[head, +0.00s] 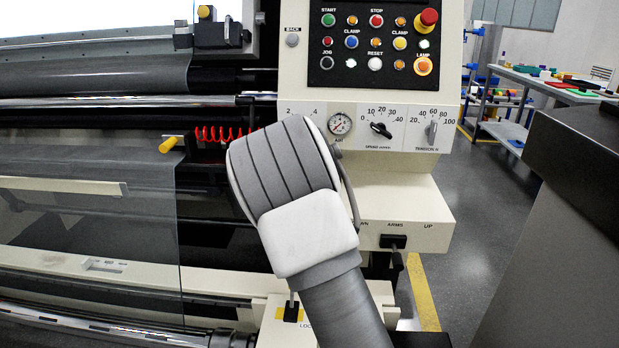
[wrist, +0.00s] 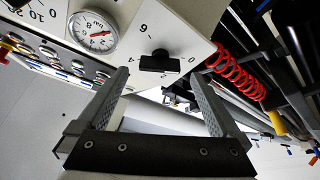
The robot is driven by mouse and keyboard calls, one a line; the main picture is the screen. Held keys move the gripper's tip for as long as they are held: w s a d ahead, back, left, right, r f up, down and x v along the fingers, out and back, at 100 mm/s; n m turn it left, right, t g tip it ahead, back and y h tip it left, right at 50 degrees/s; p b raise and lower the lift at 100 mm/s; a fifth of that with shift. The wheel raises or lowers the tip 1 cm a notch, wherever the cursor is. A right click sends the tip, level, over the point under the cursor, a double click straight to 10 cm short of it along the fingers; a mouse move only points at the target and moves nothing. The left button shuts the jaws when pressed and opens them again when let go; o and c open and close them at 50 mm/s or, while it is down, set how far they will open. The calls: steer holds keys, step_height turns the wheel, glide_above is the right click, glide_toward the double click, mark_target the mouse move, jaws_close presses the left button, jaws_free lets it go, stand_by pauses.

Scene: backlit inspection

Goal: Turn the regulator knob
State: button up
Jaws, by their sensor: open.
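The regulator knob (wrist: 160,62) is a black bar-shaped knob on a cream panel with a numbered scale, beside a round air gauge (wrist: 92,32). In the wrist view it lies just beyond the gap between the fingertips of my gripper (wrist: 160,76). The gripper is open, with one finger to each side of the knob in the picture; contact cannot be made out. In the head view my arm hides the knob and my gripper; the gauge (head: 340,124) shows just right of the arm.
A red coiled hose (wrist: 236,70) hangs close to the right finger in the wrist view. In the head view, a speed knob (head: 381,130) and tension knob (head: 432,130) sit right of the gauge, below a black button panel (head: 372,50). A dark block (head: 575,140) stands at right.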

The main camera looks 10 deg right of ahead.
steer(key=d+p+v, duration=0.1)
steer(key=v, duration=1.1)
steer(key=shift+s+a, duration=0.3)
steer(key=shift+a, duration=0.25)
steer(key=s+r+m+g+y, duration=0.1)
steer(key=s+m+g, duration=0.2)
steer(key=s+g, duration=0.95)
steer(key=s+r+m+g+y, duration=0.1)
steer(key=s+m+g, duration=0.25)
steer(key=s, duration=1.75)
step_height(320, 180, up, 23)
steer(key=p, duration=2.3)
steer(key=shift+w+d+n, duration=0.25)
steer(key=shift+d+n, duration=0.1)
steer(key=shift+d, duration=0.05)
steer(key=shift+f, duration=0.1)
